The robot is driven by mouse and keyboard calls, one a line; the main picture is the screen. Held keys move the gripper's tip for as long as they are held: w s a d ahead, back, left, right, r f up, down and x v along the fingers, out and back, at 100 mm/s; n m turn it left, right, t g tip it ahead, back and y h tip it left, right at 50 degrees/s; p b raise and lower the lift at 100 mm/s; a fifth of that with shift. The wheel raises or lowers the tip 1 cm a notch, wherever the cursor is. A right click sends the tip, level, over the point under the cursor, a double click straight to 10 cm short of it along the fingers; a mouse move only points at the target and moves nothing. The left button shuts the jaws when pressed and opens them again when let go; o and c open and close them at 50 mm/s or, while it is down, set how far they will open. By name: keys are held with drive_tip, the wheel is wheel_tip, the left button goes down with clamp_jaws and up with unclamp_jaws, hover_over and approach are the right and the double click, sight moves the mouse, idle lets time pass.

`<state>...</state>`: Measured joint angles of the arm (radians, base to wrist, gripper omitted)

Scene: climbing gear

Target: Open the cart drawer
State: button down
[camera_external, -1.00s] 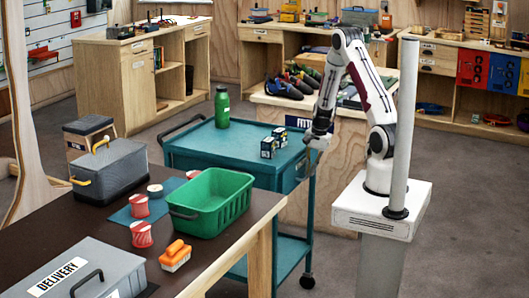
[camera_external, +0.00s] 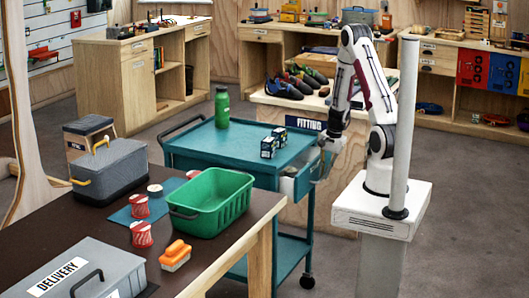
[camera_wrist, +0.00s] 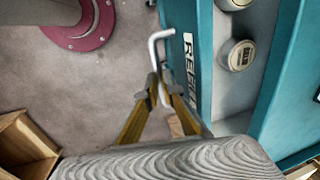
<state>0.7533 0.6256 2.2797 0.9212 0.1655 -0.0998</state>
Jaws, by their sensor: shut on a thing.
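The teal cart (camera_external: 205,147) stands in the middle of the external view. Its drawer (camera_external: 302,187) sticks out from the right end, toward my arm. In the wrist view the drawer's front (camera_wrist: 180,20) carries a partly hidden label and a pale bent handle (camera_wrist: 155,42). My gripper (camera_external: 324,158) is at that handle, and in the wrist view its fingertips (camera_wrist: 158,88) are closed on the handle's lower part. Two round-topped items (camera_wrist: 237,55) show inside the open drawer. The full depth of the drawer is hidden.
A green bottle (camera_external: 222,106) and two small dark boxes (camera_external: 273,143) stand on the cart top. The front table holds a green basket (camera_external: 212,203). My pedestal and a grey post (camera_external: 407,120) stand right of the cart. Open floor shows between them.

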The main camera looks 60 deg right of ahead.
drive_tip(key=shift+s, duration=1.55)
drive_tip(key=c, duration=2.2)
unclamp_jaws()
drive_tip(key=shift+o, duration=0.2)
drive_tip(key=shift+r, duration=0.2)
wheel_tip(320, 180, up, 11)
drive_tip(key=s, duration=0.2)
drive_tip(key=shift+r, duration=0.2)
drive_tip(key=shift+o, duration=0.3)
drive_tip(key=shift+s, duration=0.1)
